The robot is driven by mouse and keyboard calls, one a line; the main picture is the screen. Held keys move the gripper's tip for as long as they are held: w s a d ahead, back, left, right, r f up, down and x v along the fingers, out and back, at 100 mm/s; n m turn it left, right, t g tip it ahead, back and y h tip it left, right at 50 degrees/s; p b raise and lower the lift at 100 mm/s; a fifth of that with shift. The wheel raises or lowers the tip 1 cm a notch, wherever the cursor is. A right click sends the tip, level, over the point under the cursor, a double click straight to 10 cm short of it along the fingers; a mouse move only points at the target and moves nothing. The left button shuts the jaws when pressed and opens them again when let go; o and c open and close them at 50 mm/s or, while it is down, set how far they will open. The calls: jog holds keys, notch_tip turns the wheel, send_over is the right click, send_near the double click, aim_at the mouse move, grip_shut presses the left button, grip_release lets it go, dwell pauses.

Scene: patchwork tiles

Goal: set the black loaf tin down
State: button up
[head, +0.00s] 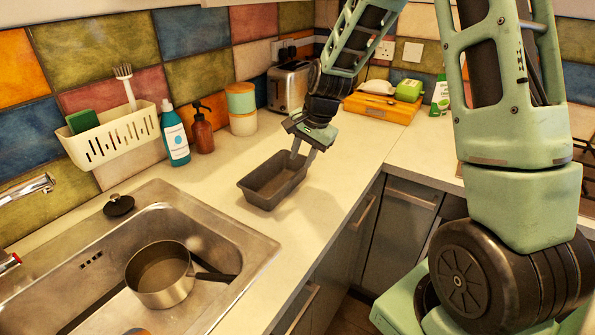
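The black loaf tin (268,194) is a dark grey, empty, rectangular pan. It is upright at the counter, to the right of the sink. Whether its base touches the worktop or hangs just above it is hard to tell. My gripper (301,157) points down at the tin's far right end, with its two fingertips at the rim there. The fingers show a gap between them, but the view is too small to tell whether they are closed on the tin's wall or only beside it.
The steel sink (222,238) with a saucepan (160,277) lies to the left. A soap bottle (202,128), stacked canisters (242,110) and a toaster (288,88) line the wall. The pale worktop (225,195) is clear around the tin; its front edge is at right.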

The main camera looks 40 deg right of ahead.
jog(key=s+a+r+n+g, duration=0.1)
jog(key=s+a+r+n, duration=0.3)
jog(key=a, duration=0.5)
jog(key=s+a+r+n+g, duration=0.1)
jog(key=s+a+n, duration=0.4)
jog(key=s+a, duration=0.3)
jog(key=s+a+n, duration=0.4)
jog(key=s+n, duration=0.2)
jog(key=s, duration=0.2)
jog(key=s+a+n+g, duration=0.1)
jog(key=s+a+n, duration=0.3)
jog(key=s, duration=0.5)
jog(key=shift+s+a+r+n+h, duration=0.15)
jog(key=shift+a+r+n+h, duration=0.2)
jog(key=shift+n, duration=0.85)
jog(key=shift+d, duration=0.1)
